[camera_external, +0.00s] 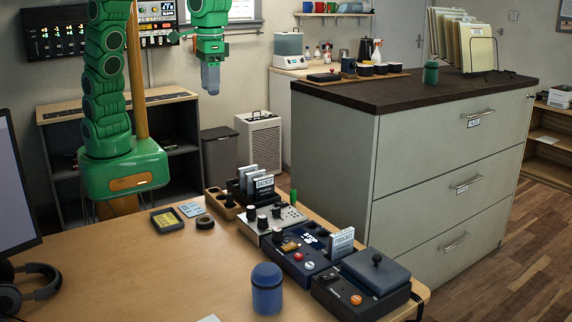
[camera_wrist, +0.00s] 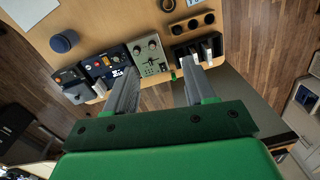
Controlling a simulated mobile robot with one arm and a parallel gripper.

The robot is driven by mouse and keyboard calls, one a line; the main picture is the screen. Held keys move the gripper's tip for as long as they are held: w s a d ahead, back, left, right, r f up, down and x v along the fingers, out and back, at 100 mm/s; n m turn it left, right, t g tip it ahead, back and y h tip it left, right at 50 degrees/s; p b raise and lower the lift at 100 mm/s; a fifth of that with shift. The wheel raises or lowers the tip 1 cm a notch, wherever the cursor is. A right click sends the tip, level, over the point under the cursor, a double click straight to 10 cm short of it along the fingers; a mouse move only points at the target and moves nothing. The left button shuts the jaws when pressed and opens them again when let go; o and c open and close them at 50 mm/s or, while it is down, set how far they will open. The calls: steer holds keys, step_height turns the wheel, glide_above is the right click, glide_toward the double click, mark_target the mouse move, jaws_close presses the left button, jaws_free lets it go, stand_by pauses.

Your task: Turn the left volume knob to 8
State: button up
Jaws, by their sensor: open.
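A beige control box (camera_external: 290,217) with several dark knobs stands on the desk; it also shows in the wrist view (camera_wrist: 149,66). Dark knobs (camera_external: 262,222) stand up from its top; the wrist view shows two round knobs (camera_wrist: 137,49) near one edge. Labels and scale numbers are too small to read, so I cannot tell which knob is the left volume knob or its setting. My gripper (camera_external: 211,92) points down, high above and behind the box, touching nothing. In the wrist view my gripper (camera_wrist: 163,82) has its fingers apart with nothing between them.
Beside the beige box are a navy box (camera_external: 296,262) and a black box with a lid (camera_external: 376,270). A rack with upright cards (camera_external: 262,186) stands behind. A blue cup-like container (camera_external: 267,290) stands in front. The desk's left-middle is mostly clear. A grey cabinet (camera_external: 340,150) stands beyond.

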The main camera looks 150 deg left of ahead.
mark_target(251, 207)
steer(key=shift+w+a+f+n, duration=1.3)
steer(key=shift+w+a+n, duration=0.8)
steer(key=shift+a, duration=2)
step_height(251, 207, down, 32)
steer(key=shift+w+f, duration=0.1)
steer(key=shift+f, duration=0.05)
jaws_close()
